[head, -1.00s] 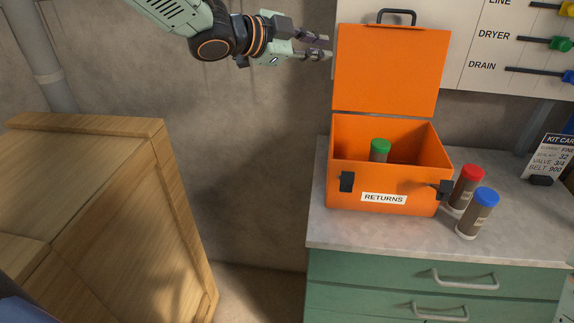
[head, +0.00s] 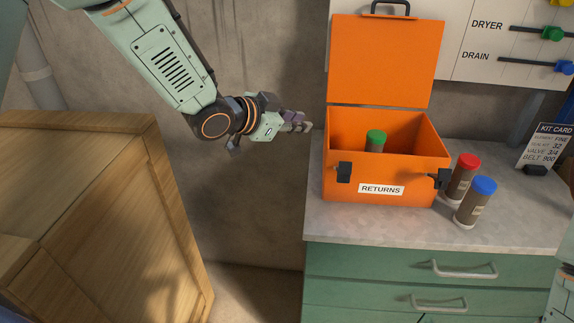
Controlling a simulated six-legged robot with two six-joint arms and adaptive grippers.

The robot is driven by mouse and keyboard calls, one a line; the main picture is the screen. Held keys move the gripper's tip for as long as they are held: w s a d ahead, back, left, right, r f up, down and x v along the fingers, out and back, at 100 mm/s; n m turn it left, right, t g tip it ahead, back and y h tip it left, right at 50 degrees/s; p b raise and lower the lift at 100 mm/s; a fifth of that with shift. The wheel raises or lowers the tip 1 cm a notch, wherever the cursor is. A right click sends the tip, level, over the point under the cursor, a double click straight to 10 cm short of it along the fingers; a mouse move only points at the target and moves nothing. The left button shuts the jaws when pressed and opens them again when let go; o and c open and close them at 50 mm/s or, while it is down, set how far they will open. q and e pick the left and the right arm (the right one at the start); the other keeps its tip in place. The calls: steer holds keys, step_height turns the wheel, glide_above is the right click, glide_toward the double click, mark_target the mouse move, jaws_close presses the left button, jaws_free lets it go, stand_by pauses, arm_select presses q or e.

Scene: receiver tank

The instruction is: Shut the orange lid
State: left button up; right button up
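The orange lid (head: 381,62) stands open, upright at the back of the orange box (head: 345,188) labelled RETURNS, with its black handle (head: 390,8) at the top. The box sits on the grey counter. A green-capped canister (head: 375,140) stands inside it. My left gripper (head: 303,124) is left of the box, near the height of its rim, and looks apart from both box and lid. Its fingers overlap in this view, so their opening is unclear; nothing shows held. My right gripper is out of view.
A red-capped canister (head: 463,178) and a blue-capped canister (head: 475,203) stand right of the box. Black latches (head: 344,172) stick out from its front. A wooden crate (head: 100,200) fills the left. A panel with levers (head: 480,40) hangs behind.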

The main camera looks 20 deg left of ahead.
arm_select(q)
steer(key=s+f+n+g+y+b, duration=0.1)
steer(key=s+f, duration=0.3)
steer(key=f, duration=0.4)
steer(key=shift+a+f+n, duration=0.3)
steer(key=shift+n, duration=0.6)
steer(key=shift+a, duration=0.2)
steer(key=shift+d, duration=0.1)
